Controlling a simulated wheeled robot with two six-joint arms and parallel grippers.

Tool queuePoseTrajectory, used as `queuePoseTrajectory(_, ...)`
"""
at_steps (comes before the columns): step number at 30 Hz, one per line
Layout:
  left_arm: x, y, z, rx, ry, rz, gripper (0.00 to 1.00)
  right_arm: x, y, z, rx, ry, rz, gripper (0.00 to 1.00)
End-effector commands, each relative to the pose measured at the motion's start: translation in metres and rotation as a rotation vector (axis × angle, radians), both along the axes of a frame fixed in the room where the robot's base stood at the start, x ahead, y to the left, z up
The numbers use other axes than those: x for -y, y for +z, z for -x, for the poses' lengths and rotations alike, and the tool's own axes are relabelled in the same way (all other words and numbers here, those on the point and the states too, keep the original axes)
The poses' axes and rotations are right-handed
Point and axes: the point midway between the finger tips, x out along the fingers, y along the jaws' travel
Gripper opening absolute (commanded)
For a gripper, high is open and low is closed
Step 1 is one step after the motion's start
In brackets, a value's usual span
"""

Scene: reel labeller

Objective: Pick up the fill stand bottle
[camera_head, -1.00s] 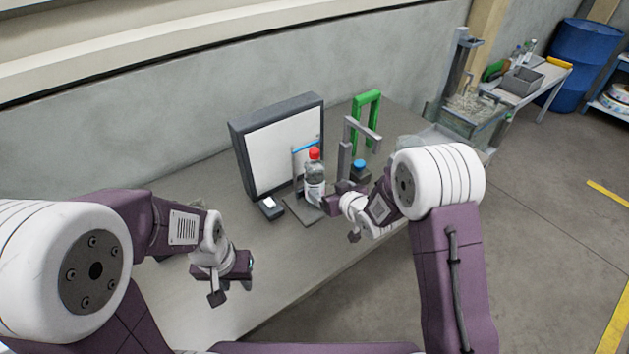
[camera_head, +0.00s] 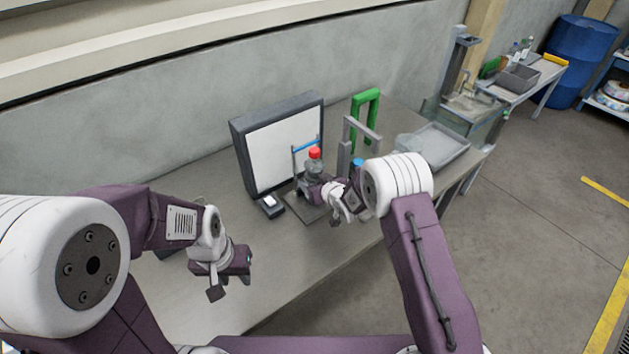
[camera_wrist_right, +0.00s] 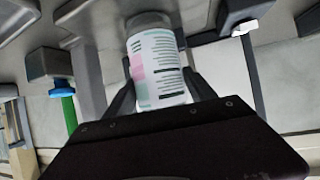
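The bottle (camera_head: 314,167) with a red cap stands upright on a dark base plate in front of a white-faced panel. In the right wrist view its printed label (camera_wrist_right: 158,70) fills the space between two dark fingers. My right gripper (camera_head: 310,187) is at the bottle's lower body in the head view and hides part of it. In the right wrist view its fingers (camera_wrist_right: 160,88) stand on either side of the label, apparently spread with small gaps. My left gripper (camera_head: 248,262) hangs over the table's front left, away from the bottle; its finger opening is too small to read.
The white panel (camera_head: 284,150) in a dark frame stands behind the bottle. A small device (camera_head: 270,206) lies to its left. A grey post frame (camera_head: 345,160), a blue-capped item (camera_head: 358,162) and a green frame (camera_head: 372,95) stand to the right. A grey tray (camera_head: 442,143) lies farther right.

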Motion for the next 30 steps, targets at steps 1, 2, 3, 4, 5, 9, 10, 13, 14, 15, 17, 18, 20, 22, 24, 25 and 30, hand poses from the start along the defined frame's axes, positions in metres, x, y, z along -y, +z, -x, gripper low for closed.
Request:
queuePoseTrajectory(1,0.0,0.0,0.0,0.0,0.0,0.0,0.36,0.0,0.0,0.0,0.0,0.0,0.0,0.47)
queuePoseTrajectory(2,0.0,0.0,0.0,0.0,0.0,0.0,0.36,0.0,0.0,0.0,0.0,0.0,0.0,0.39)
queuePoseTrajectory(3,0.0,0.0,0.0,0.0,0.0,0.0,0.36,0.0,0.0,0.0,0.0,0.0,0.0,0.28)
queuePoseTrajectory(4,0.0,0.0,0.0,0.0,0.0,0.0,0.36,0.0,0.0,0.0,0.0,0.0,0.0,0.19)
queuePoseTrajectory(5,0.0,0.0,0.0,0.0,0.0,0.0,0.36,0.0,0.0,0.0,0.0,0.0,0.0,0.11)
queuePoseTrajectory(9,0.0,0.0,0.0,0.0,0.0,0.0,0.36,0.0,0.002,-0.001,0.005,0.0,-0.001,0.0)
queuePoseTrajectory(10,0.0,0.0,0.0,0.0,0.0,0.0,0.36,0.0,0.002,-0.001,0.005,0.0,-0.001,0.0)
queuePoseTrajectory(13,0.0,0.0,0.0,0.0,0.0,0.0,0.36,0.0,0.002,-0.001,0.004,0.0,-0.001,0.0)
queuePoseTrajectory(14,0.0,0.0,0.0,0.0,0.0,0.0,0.36,0.0,0.003,-0.001,0.005,0.0,-0.001,0.0)
queuePoseTrajectory(15,0.0,0.0,0.0,0.0,0.0,0.0,0.36,0.0,0.006,-0.001,0.006,0.0,-0.002,0.0)
queuePoseTrajectory(17,0.0,-0.001,0.0,0.0,0.0,0.0,0.36,0.0,0.015,-0.001,0.008,0.001,-0.002,0.0)
queuePoseTrajectory(18,0.0,-0.002,0.0,0.0,0.0,0.0,0.36,-0.001,0.024,-0.002,0.01,0.001,-0.003,0.0)
queuePoseTrajectory(20,0.0,-0.003,0.0,0.0,0.0,0.0,0.36,0.0,0.039,-0.002,0.011,0.0,-0.003,0.0)
queuePoseTrajectory(22,0.0,-0.004,0.0,0.0,0.0,0.0,0.36,0.0,0.056,-0.001,0.012,0.001,-0.003,0.0)
queuePoseTrajectory(24,0.0,-0.004,0.0,0.0,0.0,0.0,0.36,0.0,0.072,-0.001,0.01,0.001,-0.003,0.0)
queuePoseTrajectory(25,0.0,-0.004,0.0,0.0,0.0,0.0,0.36,0.0,0.078,-0.001,0.01,0.001,-0.002,0.0)
queuePoseTrajectory(30,0.0,-0.004,0.0,0.0,0.0,0.0,0.36,0.0,0.099,-0.001,0.006,0.0,-0.002,0.0)
